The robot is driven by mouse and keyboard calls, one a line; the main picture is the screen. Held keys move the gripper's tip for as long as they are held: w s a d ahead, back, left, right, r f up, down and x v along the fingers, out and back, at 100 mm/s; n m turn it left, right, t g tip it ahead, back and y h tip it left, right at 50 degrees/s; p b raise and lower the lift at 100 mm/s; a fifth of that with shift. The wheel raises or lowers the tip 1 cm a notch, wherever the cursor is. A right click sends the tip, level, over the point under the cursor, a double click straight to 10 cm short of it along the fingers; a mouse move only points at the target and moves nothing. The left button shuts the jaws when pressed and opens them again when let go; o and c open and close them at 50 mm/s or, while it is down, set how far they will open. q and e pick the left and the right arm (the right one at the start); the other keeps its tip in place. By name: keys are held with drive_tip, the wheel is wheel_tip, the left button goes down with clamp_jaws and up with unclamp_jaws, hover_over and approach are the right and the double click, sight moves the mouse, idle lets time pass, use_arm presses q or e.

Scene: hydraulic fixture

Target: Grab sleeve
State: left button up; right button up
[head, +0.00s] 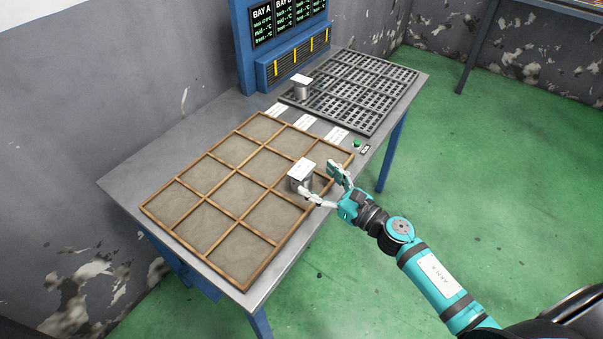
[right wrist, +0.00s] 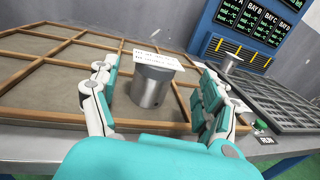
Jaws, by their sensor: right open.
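A grey metal sleeve (right wrist: 151,90) stands upright in a compartment of the wooden-framed tray (head: 207,202), near its right edge. A white label card lies on top of it. The same sleeve (head: 296,183) shows in the head view, partly hidden by its card. My right gripper (head: 319,181) is open beside the sleeve. In the right wrist view, its fingers (right wrist: 155,95) stand to the left and right of the sleeve, with gaps visible. A second metal sleeve (head: 301,91) with a card on top stands at the left edge of the dark grid rack. My left gripper is not in view.
The dark grid rack (head: 366,101) lies at the far end of the grey table (head: 135,179). White cards (head: 305,122) and a green button (head: 357,143) sit between the rack and the tray. A blue panel with bay displays (head: 275,25) rises behind. Other tray compartments look empty.

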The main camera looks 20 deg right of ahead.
sight(310, 177)
drive_tip(key=x, duration=0.4)
drive_tip(key=p+x, duration=0.1)
drive_tip(key=x, duration=0.1)
drive_tip(key=shift+s+a+f, duration=0.15)
drive_tip(key=shift+f, duration=0.2)
drive_tip(key=c, duration=1.5)
clamp_jaws()
drive_tip(key=shift+r, duration=0.15)
